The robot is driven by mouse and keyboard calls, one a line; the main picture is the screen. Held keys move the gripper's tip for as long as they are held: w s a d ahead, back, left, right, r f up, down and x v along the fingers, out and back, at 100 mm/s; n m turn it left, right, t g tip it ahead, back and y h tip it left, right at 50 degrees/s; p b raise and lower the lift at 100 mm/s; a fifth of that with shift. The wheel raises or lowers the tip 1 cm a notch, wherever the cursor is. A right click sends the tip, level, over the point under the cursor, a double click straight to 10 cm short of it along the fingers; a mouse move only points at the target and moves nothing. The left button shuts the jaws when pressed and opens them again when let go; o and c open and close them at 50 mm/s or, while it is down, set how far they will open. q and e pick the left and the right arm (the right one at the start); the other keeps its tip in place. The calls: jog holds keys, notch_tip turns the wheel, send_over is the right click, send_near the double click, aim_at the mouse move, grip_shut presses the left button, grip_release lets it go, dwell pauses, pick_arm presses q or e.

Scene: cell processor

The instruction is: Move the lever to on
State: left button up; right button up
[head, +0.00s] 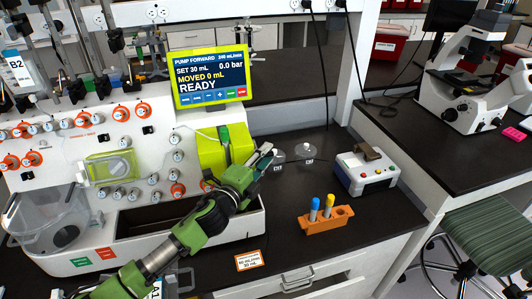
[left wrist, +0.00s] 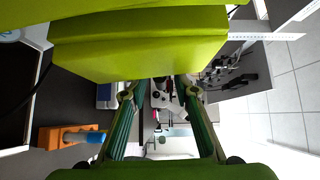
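The white cell processor (head: 140,190) stands at the left in the head view. A yellow-green block (head: 210,152) on its right side carries a darker green upright bar (head: 225,145), which may be the lever; I see no on or off mark. My left gripper (head: 266,158) is just right of this block, pointing away. In the left wrist view the gripper (left wrist: 160,94) has its fingers spread with nothing held, and the yellow-green block (left wrist: 140,45) fills the top, close to the fingers. My right gripper is not in view.
A display (head: 210,77) reading READY stands above the block. An orange rack (head: 326,219) with two capped tubes and a small white-and-blue box (head: 366,174) with a brown top piece stand on the dark bench to the right. A microscope (head: 468,85) stands farther right.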

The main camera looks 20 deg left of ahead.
pick_arm(q)
jog(key=shift+w, duration=0.35)
grip_shut()
